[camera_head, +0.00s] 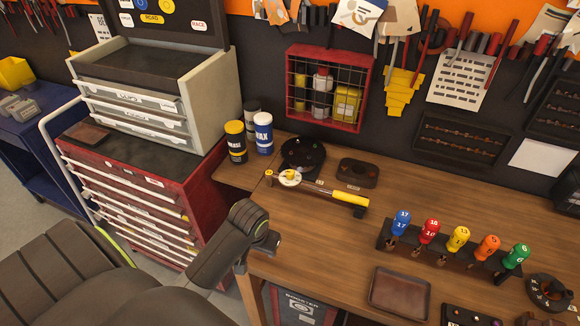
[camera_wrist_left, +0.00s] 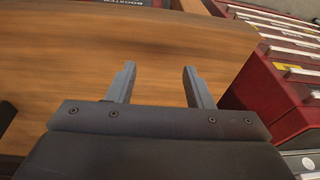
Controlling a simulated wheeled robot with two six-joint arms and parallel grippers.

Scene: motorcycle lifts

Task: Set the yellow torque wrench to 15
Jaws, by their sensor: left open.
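The yellow torque wrench (camera_head: 350,198) lies on the wooden workbench, its yellow handle pointing right. Its shaft runs left to a round pale dial (camera_head: 290,177) with a yellow centre. The dial's setting is too small to read. My left gripper (camera_head: 274,243) is over the front left edge of the bench, in front of the wrench and apart from it. In the left wrist view, the left gripper's two fingers (camera_wrist_left: 158,88) are spread with nothing between them. The wrench is not in that view. My right gripper is not in view.
A black round stand (camera_head: 303,152) and a dark holder (camera_head: 358,173) stand behind the wrench. A rack of coloured numbered drivers (camera_head: 455,255) and a brown tray (camera_head: 399,293) are to the right. A red drawer cabinet (camera_head: 150,190) adjoins the left. Bench wood (camera_head: 315,235) before the wrench is clear.

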